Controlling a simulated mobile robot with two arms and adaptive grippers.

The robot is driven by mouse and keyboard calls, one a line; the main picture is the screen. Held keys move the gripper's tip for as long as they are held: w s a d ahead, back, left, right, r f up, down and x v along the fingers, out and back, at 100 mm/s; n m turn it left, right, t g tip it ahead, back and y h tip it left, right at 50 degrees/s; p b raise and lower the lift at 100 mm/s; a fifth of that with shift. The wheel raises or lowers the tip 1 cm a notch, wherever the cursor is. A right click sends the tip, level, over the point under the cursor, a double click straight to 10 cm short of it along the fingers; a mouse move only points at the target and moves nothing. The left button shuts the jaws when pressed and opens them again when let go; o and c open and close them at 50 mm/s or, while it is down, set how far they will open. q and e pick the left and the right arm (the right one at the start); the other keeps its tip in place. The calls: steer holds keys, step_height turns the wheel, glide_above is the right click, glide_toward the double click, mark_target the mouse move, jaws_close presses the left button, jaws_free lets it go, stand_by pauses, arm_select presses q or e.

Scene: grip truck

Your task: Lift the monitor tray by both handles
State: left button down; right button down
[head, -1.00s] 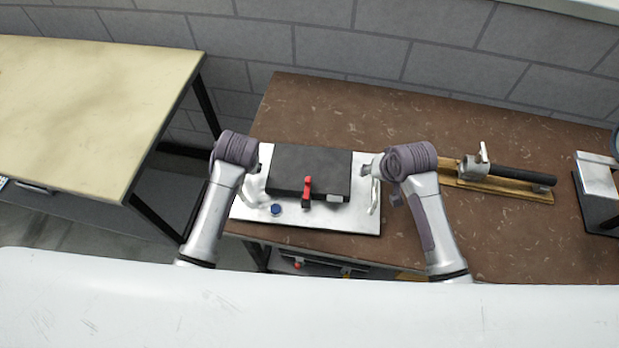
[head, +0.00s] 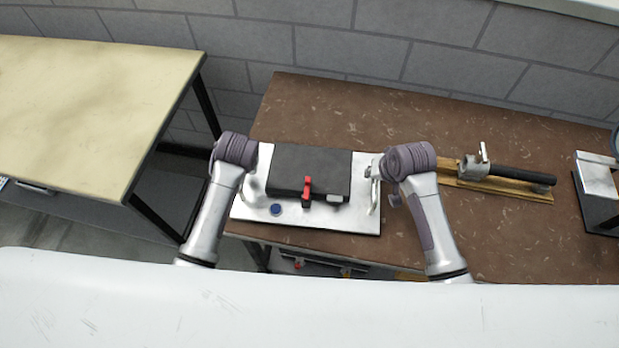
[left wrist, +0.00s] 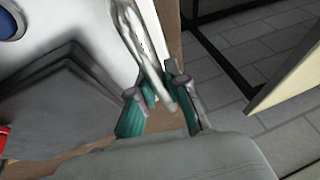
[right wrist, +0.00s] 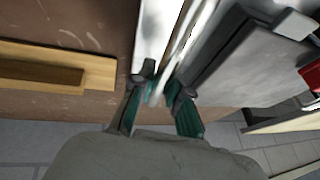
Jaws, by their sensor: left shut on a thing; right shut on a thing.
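The monitor tray (head: 340,222) is a white plate near the left front of the brown table, with a dark box (head: 310,170), a red clip (head: 307,190) and a blue round knob (head: 275,209) on it. My left gripper (left wrist: 158,92) is shut on the tray's left handle (left wrist: 145,45), a pale bar in the left wrist view. My right gripper (right wrist: 160,85) is shut on the right handle (right wrist: 185,40); that handle also shows in the head view (head: 374,195). In the head view my left wrist partly hides the left handle. I cannot tell whether the tray touches the table.
The brown table (head: 420,130) holds a wooden board with a black-handled clamp (head: 500,180) to the right of my right arm. A grey metal device (head: 598,180) stands at the far right. A beige table (head: 90,90) is at the left across a gap. A block wall is behind.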

arm_select(q)
steer(key=shift+r, duration=0.15)
arm_select(e)
steer(key=shift+w+r, duration=0.1)
steer(key=shift+r, duration=0.05)
